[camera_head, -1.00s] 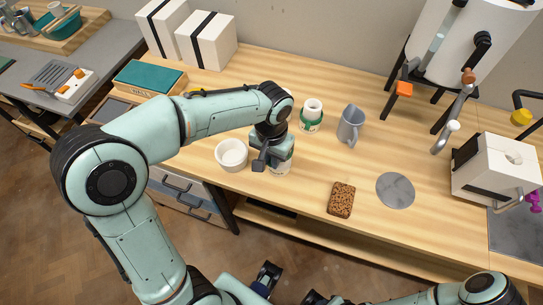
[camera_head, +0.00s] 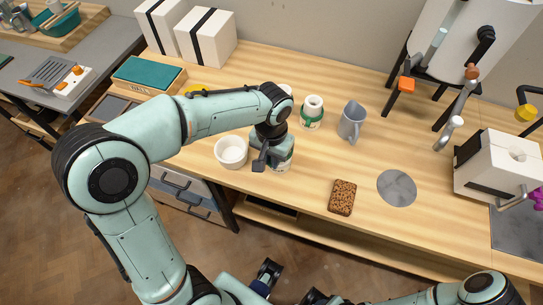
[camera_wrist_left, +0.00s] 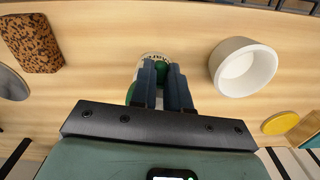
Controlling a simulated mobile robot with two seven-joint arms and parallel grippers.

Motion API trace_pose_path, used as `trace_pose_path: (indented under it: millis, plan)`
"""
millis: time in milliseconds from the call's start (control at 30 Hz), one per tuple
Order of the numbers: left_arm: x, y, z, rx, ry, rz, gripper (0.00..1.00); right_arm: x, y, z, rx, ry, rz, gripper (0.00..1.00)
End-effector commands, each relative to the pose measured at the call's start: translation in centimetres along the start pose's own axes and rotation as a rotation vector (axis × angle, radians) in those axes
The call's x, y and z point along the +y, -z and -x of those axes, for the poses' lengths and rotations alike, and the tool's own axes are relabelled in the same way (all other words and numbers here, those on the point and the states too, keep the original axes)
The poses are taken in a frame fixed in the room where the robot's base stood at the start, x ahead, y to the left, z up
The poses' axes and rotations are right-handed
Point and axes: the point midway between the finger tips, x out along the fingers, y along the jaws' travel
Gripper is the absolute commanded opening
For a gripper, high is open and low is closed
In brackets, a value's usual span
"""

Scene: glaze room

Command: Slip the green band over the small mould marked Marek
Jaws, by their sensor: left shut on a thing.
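My left gripper (camera_head: 262,160) points down at the bench's front edge side, beside the white bowl. In the left wrist view its two fingers (camera_wrist_left: 163,88) are shut on the green band (camera_wrist_left: 160,72), whose green also shows to the left of the fingers. A pale mould with dark lettering (camera_wrist_left: 153,56) shows just behind the fingers; the lettering is too small to read. In the head view this mould (camera_head: 284,165) is partly hidden by the gripper. I cannot tell whether the band is around it or above it. My right gripper's jaws are not clear at the bottom.
A white bowl (camera_head: 231,151) stands close by on the left. Another white mould with green around it (camera_head: 312,113) and a grey jug (camera_head: 351,122) stand behind. A speckled brown block (camera_head: 342,197) and a grey disc (camera_head: 397,187) lie to the right, with bare wood between.

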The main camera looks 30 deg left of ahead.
Motion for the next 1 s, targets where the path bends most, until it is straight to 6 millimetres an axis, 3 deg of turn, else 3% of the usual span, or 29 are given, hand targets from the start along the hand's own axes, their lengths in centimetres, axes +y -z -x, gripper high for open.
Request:
trace_pose_path:
  millis: [1000]
  plan:
    - [0.0, 0.0, -1.4, 0.0, 0.0, 0.0, 0.0, 0.3, 0.0, -0.9, -0.003, -0.001, -0.001, 0.43]
